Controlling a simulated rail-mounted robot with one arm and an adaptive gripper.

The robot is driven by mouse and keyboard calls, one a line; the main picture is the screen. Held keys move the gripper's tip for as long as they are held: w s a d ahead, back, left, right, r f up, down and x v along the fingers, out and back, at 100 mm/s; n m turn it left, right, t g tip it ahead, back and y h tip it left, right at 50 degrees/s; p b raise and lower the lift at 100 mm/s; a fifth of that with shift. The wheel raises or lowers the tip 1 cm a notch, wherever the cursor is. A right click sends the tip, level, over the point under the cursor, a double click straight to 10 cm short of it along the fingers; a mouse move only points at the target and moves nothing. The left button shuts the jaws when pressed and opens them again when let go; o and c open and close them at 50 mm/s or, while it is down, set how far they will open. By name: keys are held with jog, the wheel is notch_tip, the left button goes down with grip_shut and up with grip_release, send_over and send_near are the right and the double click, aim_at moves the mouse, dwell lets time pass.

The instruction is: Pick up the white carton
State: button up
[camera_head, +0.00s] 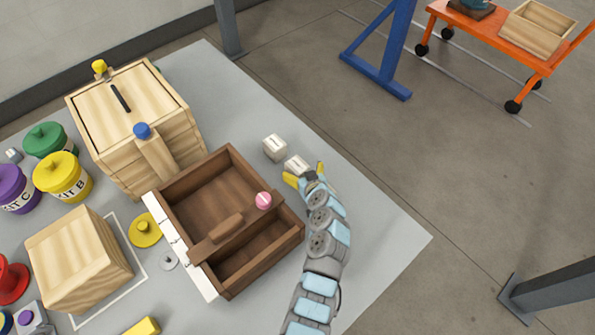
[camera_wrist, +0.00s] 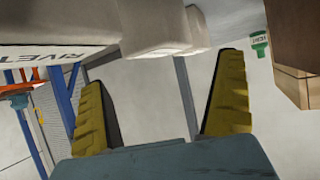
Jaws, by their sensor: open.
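Two small whitish cartons lie on the grey table beyond the right side of the brown wooden tray. The farther carton (camera_head: 275,147) is clear of my arm. The nearer carton (camera_head: 296,164) is right beside my gripper (camera_head: 305,175). In the wrist view one carton lettered "RIVET" (camera_wrist: 50,32) fills the upper left, and another pale carton (camera_wrist: 160,28) is at the top middle. My gripper (camera_wrist: 163,70) has its yellow fingers spread with nothing between them. The cartons sit past the fingertips, and I cannot tell whether any finger touches one.
The brown tray (camera_head: 228,152), with a pink round piece (camera_head: 263,200) on its divider, stands left of my gripper. A wooden box (camera_head: 120,95) with a blue-topped post stands behind it. Bare table lies right of my arm.

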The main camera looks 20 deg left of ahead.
aim_at(299, 166)
jog(key=b+x, duration=0.1)
jog(key=x, duration=0.1)
jog(key=b+x, duration=0.1)
jog(key=x, duration=0.1)
jog(key=shift+s+d+f, duration=0.1)
jog(key=shift+s+f, duration=0.05)
jog(key=shift+f, duration=0.25)
jog(key=shift+w+a+f, duration=0.15)
jog(key=shift+w+a, duration=0.15)
jog(key=shift+w, duration=0.1)
jog(key=c, duration=1.4)
